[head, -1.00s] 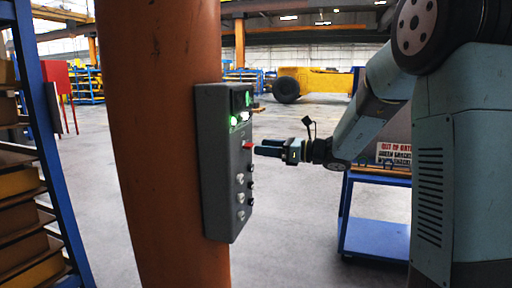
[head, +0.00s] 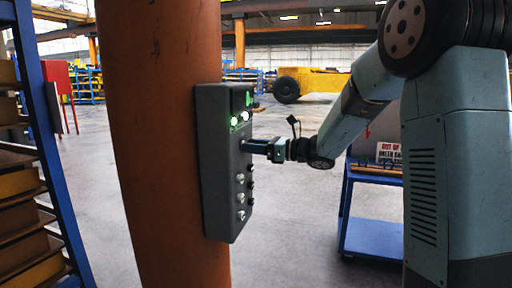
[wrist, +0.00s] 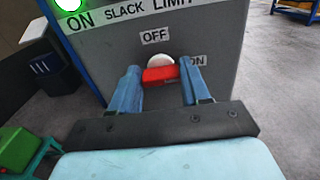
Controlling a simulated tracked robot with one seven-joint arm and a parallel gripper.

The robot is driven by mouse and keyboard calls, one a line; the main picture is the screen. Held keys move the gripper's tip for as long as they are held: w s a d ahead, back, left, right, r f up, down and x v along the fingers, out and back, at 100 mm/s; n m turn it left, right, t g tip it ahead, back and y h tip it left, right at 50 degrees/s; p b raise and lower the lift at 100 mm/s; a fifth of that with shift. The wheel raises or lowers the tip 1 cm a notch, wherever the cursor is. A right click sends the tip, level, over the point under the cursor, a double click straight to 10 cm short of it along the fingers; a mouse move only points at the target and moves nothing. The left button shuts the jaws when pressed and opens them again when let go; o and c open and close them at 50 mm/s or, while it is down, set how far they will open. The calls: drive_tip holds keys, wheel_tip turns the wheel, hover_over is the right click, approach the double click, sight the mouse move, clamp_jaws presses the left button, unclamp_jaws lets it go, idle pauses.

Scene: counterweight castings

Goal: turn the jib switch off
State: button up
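The dark grey control box (head: 222,190) is fixed to the orange column. In the wrist view, the jib switch shows as a red handle (wrist: 160,74) in front of a round white base (wrist: 160,61). An OFF label (wrist: 155,36) is above it and an ON label (wrist: 197,61) to its right. My gripper (wrist: 161,82) has one blue finger on each side of the red handle, which fills the gap. Whether the fingers press on it is unclear. In the head view my gripper (head: 257,147) reaches the box face and hides the handle.
A green lamp (head: 234,121) is lit near the top of the box, with several knobs (head: 240,198) below my gripper. A blue cart (head: 372,238) stands behind my arm. A shelf rack (head: 40,190) is at left. The floor between is clear.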

drive_tip(key=c, duration=0.4)
drive_tip(key=shift+d, duration=0.4)
drive_tip(key=shift+c, duration=0.6)
drive_tip(key=shift+a, duration=0.35)
drive_tip(key=shift+n, duration=0.4)
drive_tip(key=n, duration=1.7)
drive_tip(key=shift+s+a+f, duration=0.25)
drive_tip(key=shift+s+f, duration=0.1)
